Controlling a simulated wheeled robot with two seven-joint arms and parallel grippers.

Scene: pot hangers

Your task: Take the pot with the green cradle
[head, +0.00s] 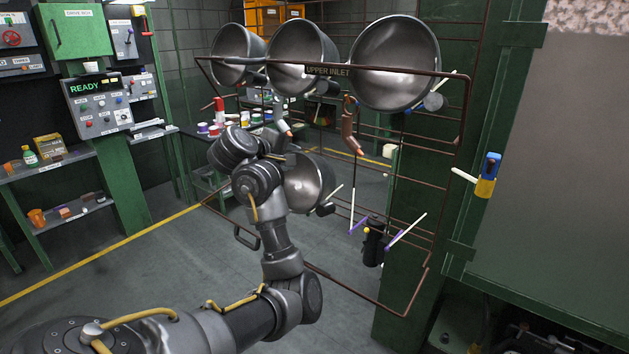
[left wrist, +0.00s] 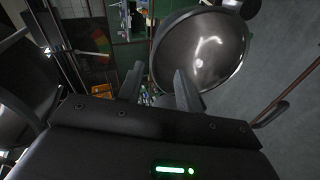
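Three large metal pots hang in a row along the upper rail: a left pot (head: 238,55), a middle pot (head: 302,58) and a right pot (head: 394,62). A lower pot (head: 308,183) hangs beneath them, partly behind my left arm. My right gripper is out of view.
The brown wire rack (head: 457,150) frames the pots. A brown hook (head: 350,125) and a black holder with pale rods (head: 373,243) hang on it. A green post (head: 505,120) stands right. Shelves and a READY panel (head: 98,105) are left. The floor (head: 170,270) is clear.

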